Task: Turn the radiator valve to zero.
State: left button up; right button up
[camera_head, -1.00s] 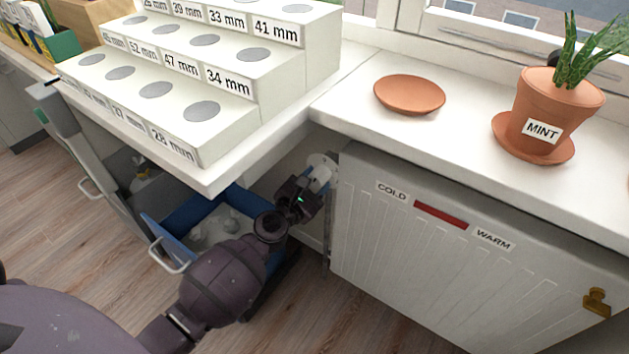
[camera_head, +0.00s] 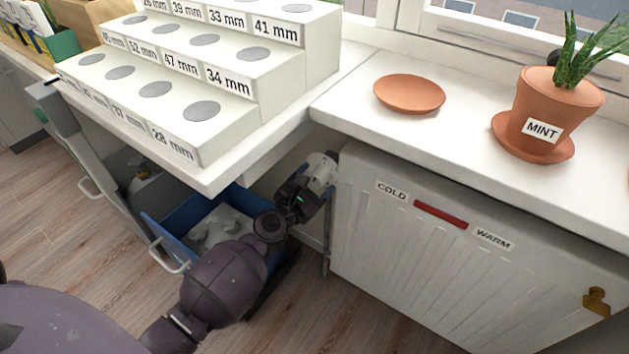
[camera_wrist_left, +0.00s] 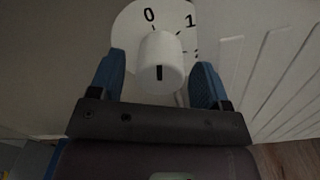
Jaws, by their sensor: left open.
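The radiator valve has a white knob (camera_wrist_left: 160,62) with a short black mark on its face, upright in the left wrist view. Behind it is a white round dial (camera_wrist_left: 130,30) with 0 at the top and 1 to its right; a further number is partly covered. My left gripper (camera_wrist_left: 158,80) is open, with one blue finger on each side of the knob. I see a gap on the left; contact on the right is unclear. In the head view my left gripper (camera_head: 318,172) is at the radiator's left end and largely hides the valve. My right gripper is not in view.
The white radiator (camera_head: 400,255) carries COLD and WARM labels around a red strip. The windowsill (camera_head: 350,108) above it holds a terracotta saucer (camera_head: 409,93) and a potted mint (camera_head: 548,110).

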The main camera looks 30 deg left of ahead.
pick_arm(q)
jog(key=s+b, duration=0.1)
jog(key=s, duration=0.6)
jog(key=shift+s, duration=0.25)
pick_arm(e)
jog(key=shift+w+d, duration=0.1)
pick_arm(q)
jog(key=shift+d, duration=0.1)
